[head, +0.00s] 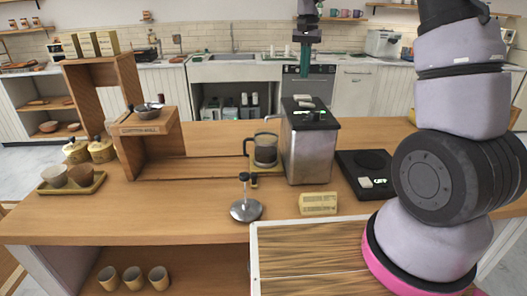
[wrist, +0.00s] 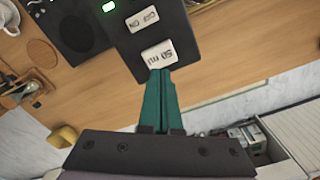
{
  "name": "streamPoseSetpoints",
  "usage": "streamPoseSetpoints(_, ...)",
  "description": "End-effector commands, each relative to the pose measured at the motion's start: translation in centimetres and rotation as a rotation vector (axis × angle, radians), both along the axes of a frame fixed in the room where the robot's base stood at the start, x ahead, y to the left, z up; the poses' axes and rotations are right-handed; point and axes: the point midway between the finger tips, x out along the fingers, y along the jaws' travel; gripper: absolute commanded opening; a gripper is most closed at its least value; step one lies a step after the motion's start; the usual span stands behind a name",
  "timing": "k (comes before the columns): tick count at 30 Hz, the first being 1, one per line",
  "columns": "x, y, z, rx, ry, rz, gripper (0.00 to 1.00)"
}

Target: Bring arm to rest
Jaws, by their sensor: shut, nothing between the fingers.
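My gripper (head: 304,72) hangs in the upper middle of the head view, its teal fingers pointing down. In the wrist view its fingers (wrist: 160,95) are together with nothing between them. The fingertips appear over the edge of the black top of the metal coffee machine (head: 311,150), beside a "50 ml" tile (wrist: 159,54); I cannot tell the height between them. My arm rises on the right of the head view, and its upper links are partly cut off by the frame.
A glass jug (head: 265,150) stands left of the machine and a black scale (head: 366,172) right of it. A tamper-like metal tool (head: 246,208) and a small beige block (head: 318,203) stand in front. A wooden stand (head: 129,95) is at left. The table's middle left is clear.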

Motion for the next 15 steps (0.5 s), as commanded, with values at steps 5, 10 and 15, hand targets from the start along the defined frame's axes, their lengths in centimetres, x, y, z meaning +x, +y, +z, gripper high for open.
streamPoseSetpoints(5, -0.3, -0.1, 0.8, 0.005, -0.006, 0.001, 0.0)
streamPoseSetpoints(10, -3.1, -1.2, 4.3, 0.04, -0.068, 0.014, 0.0)
streamPoseSetpoints(15, -8.6, -2.8, 9.0, 0.091, -0.179, 0.044, 0.0)
